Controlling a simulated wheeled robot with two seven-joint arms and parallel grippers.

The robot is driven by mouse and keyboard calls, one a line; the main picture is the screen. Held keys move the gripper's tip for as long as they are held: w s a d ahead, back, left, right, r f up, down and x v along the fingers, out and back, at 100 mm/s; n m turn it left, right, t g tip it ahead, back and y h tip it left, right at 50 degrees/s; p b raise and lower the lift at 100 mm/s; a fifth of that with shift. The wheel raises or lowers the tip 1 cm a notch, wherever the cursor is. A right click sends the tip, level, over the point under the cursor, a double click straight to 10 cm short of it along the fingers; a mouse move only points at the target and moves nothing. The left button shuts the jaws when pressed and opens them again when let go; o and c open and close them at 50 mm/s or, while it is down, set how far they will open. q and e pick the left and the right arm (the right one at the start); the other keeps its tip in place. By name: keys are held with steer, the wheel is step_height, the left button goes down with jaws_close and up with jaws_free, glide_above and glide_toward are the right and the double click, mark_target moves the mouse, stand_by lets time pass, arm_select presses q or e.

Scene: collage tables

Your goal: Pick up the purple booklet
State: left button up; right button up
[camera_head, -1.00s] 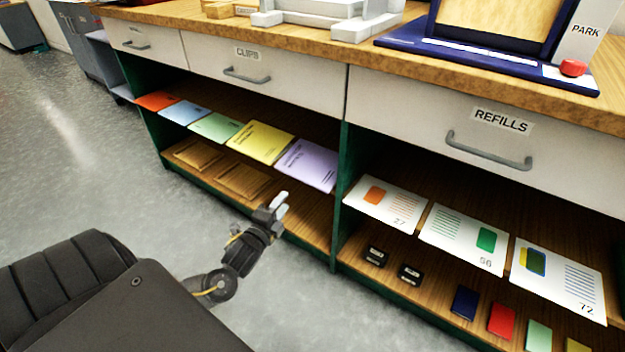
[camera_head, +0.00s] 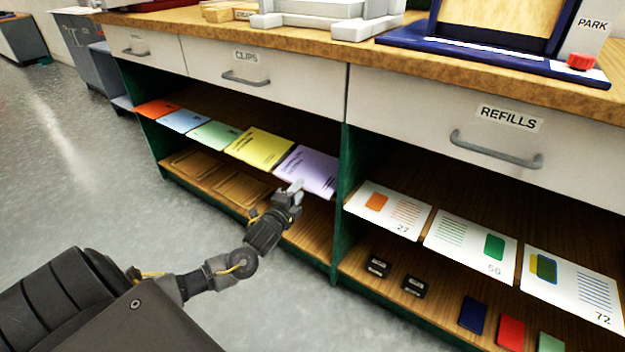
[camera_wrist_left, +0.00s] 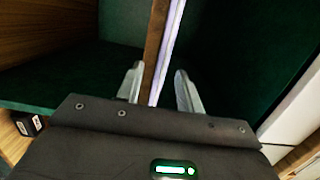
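The purple booklet (camera_head: 310,168) lies flat at the right end of the row on the upper left shelf, its front edge at the shelf's front. My left gripper (camera_head: 296,187) is at that front edge and overlaps the near edge of the booklet in the head view. In the left wrist view the two fingers (camera_wrist_left: 160,88) are apart, open. The booklet's thin pale purple edge (camera_wrist_left: 168,52) and the brown shelf edge run between them. I cannot tell whether either finger touches the booklet. My right gripper is not in view.
A yellow booklet (camera_head: 259,148) lies just left of the purple one, with green, blue and orange ones beyond. A dark green divider (camera_head: 345,190) stands to the right. White numbered cards (camera_head: 388,210) lie past it. The drawer (camera_head: 265,76) is above.

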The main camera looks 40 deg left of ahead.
arm_select(q)
steer(key=shift+w+a, duration=0.1)
steer(key=shift+w, duration=0.65)
steer(key=shift+c, duration=0.5)
jaws_close()
steer(key=shift+r, duration=0.2)
